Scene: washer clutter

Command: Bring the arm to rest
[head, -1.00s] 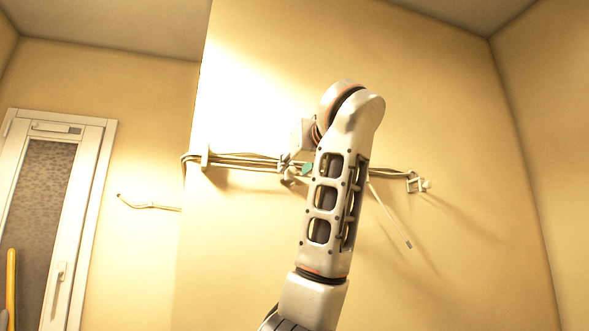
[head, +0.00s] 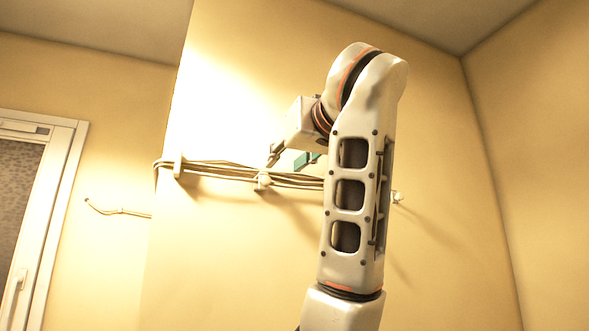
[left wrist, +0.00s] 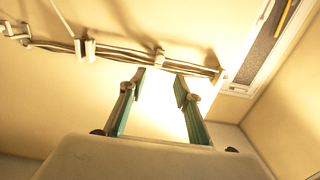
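My left arm (head: 352,200) stands upright in the head view, with its elbow bend near the top centre. Past the bend, the wrist points left toward the wall. My left gripper (head: 288,160) is partly hidden by the wrist, and a green finger part shows against the wall. In the left wrist view the left gripper (left wrist: 160,82) has its two fingers apart, with nothing between them but bare wall. My right gripper is not in view.
A bundle of cables (head: 220,169) runs along the yellow wall behind the gripper, held by clips. A window or door with a white frame (head: 45,220) is at the left. A short cable (head: 120,210) hangs at the wall's left. The wall at right is bare.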

